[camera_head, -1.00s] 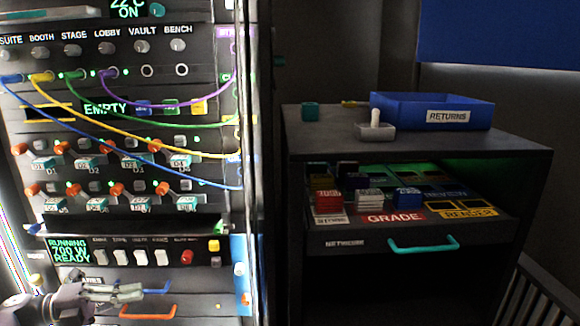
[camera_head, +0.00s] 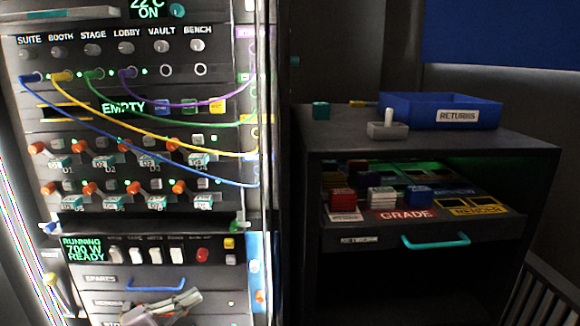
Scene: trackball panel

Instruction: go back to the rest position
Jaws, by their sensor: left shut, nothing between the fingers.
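My left gripper (camera_head: 178,304) shows at the bottom left of the head view, its fingers shut and empty. It is in front of the lower drawers of the rack (camera_head: 140,222), overlapping the drawer fronts below the blue handle (camera_head: 155,285). I cannot tell whether it touches them. Most of my left arm is out of the frame below. My right gripper is not in view.
The rack carries knobs, patch cables and a lit display (camera_head: 83,250). To the right, a dark cabinet (camera_head: 440,146) holds a blue returns tray (camera_head: 400,112) on top. Its drawer (camera_head: 372,240) of colored blocks stands open. A railing (camera_head: 535,290) is at lower right.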

